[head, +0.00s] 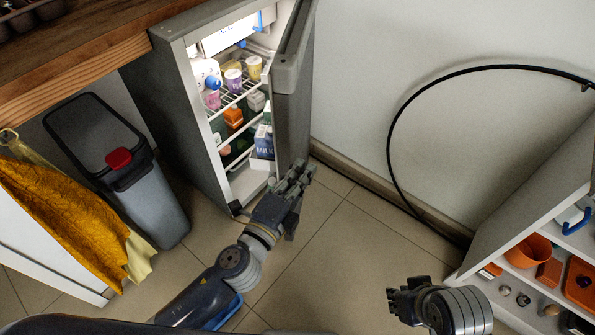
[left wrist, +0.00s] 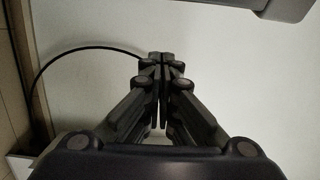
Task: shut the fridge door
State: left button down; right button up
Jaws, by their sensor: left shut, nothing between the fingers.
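The small grey fridge (head: 187,105) stands at the back with its dark grey door (head: 293,110) open. Its lit shelves show cups, cartons and bottles. My left gripper (head: 301,172) is shut and empty, close to the lower end of the door; I cannot tell whether it touches it. The left wrist view shows its closed fingers (left wrist: 160,58) in front of the pale wall, with a dark grey edge, apparently the door (left wrist: 285,8), at the top right. My right gripper (head: 391,302) is at the lower right, away from the fridge; its fingers are too unclear to judge.
A grey bin (head: 150,205) with a red button stands left of the fridge, under a wooden counter (head: 75,50). A yellow cloth (head: 65,215) hangs at the left. A black cable (head: 391,150) loops along the wall. A white shelf unit (head: 525,215) stands right. The tiled floor between is clear.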

aim_at(286, 125)
pick_arm(q)
jog(key=w, duration=0.7)
jog(key=shift+w+a, duration=0.2)
jog(key=shift+a, duration=0.1)
jog(key=shift+a, duration=0.15)
